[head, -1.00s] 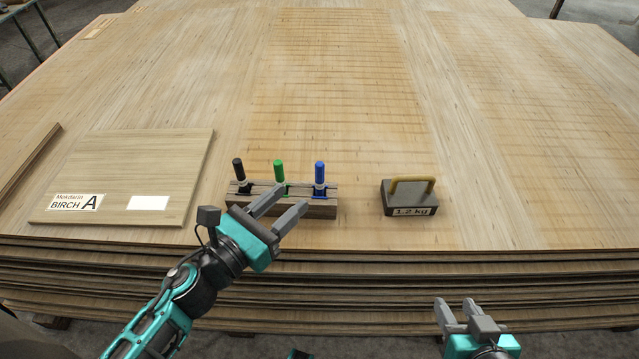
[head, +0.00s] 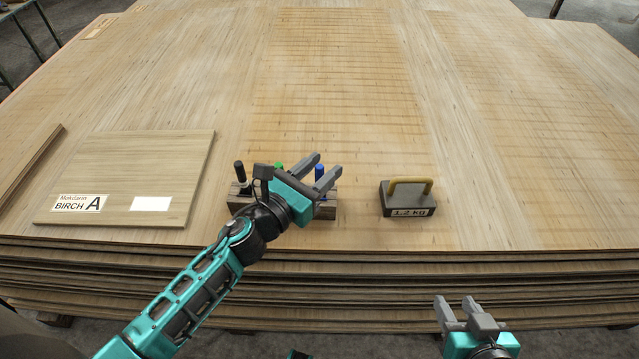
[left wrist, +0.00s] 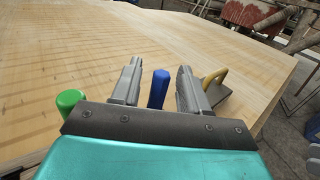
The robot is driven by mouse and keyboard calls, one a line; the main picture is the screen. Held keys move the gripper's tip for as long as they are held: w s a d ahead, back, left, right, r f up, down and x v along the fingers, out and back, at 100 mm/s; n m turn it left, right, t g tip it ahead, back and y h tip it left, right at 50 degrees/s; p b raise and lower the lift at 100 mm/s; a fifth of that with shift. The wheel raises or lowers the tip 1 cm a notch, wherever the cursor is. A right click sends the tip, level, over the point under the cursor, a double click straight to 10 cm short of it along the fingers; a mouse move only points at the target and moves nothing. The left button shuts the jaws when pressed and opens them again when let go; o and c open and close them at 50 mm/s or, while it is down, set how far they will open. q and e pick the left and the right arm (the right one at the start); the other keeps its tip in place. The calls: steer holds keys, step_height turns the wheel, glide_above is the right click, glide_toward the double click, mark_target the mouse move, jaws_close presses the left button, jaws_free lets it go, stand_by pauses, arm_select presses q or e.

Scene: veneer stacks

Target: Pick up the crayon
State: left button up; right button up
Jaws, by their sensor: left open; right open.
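The crayons stand upright in a dark wooden block (head: 326,212) near the front of the veneer stack. The black crayon (head: 239,174) is at the left, the green crayon (head: 279,167) in the middle and the blue crayon (head: 320,171) at the right. My left gripper (head: 328,167) is open, with a finger on each side of the blue crayon as seen in the left wrist view (left wrist: 158,88). I cannot tell whether the fingers touch it. The green crayon (left wrist: 69,100) is outside the fingers. My right gripper (head: 463,309) is open and empty in front of the stack.
A dark weight (head: 410,203) with a yellow handle, marked 1.2 kg, stands right of the block. A sample board (head: 150,160) labelled Birch A lies at the left. The stack's front edge (head: 420,250) is close; the veneer behind is clear.

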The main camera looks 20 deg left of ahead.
arm_select(q)
steer(key=shift+c, duration=0.2)
jaws_close()
stand_by(0.3)
